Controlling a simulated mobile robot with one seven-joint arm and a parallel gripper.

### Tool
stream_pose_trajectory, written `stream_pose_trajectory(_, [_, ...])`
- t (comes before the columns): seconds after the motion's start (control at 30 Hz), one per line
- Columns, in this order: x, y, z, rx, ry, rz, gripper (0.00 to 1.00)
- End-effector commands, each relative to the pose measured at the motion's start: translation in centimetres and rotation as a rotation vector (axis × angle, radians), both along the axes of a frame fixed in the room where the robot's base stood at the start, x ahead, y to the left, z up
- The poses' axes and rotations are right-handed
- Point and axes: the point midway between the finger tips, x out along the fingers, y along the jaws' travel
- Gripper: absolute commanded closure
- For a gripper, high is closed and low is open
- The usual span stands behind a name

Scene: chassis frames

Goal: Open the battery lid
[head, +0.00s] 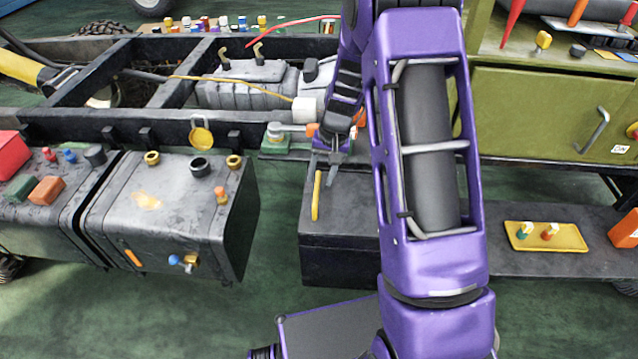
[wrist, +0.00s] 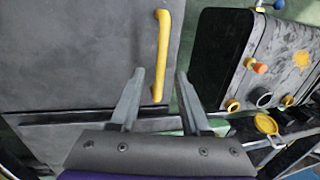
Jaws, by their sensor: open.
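The battery box lid (head: 345,210) is the dark grey top of a box in the middle of the head view, and it looks closed. A yellow bar handle (head: 317,195) sits on it near its left side. In the wrist view, the lid (wrist: 80,55) fills the upper left, and the handle (wrist: 162,45) runs up and down. My gripper (head: 337,162) is open and empty, above the lid close to the handle's far end. In the wrist view, my gripper (wrist: 160,74) has the handle's lower end between its fingers in the picture; the height gap is unclear.
A dark tank (head: 165,215) with caps stands left of the box, across a gap. The chassis rail (head: 130,130) runs behind. A green cabinet (head: 545,115) and a low shelf with a yellow tray (head: 545,237) are at the right. Green floor (head: 270,295) lies in front.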

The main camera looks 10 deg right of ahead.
Motion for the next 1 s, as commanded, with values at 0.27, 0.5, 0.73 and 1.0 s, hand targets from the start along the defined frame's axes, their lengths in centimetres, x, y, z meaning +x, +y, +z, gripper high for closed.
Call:
stream_pose_trajectory(0.27, [0.2,0.5,-2.4,0.001,0.000,0.001,0.53])
stream_pose_trajectory(0.5, [0.2,0.5,-2.5,0.001,-0.001,0.001,0.53])
stream_pose_trajectory(0.73, [0.2,0.5,-2.5,0.001,-0.001,0.001,0.88])
stream_pose_trajectory(1.0, [0.2,0.5,-2.5,0.001,-0.001,0.001,1.00])
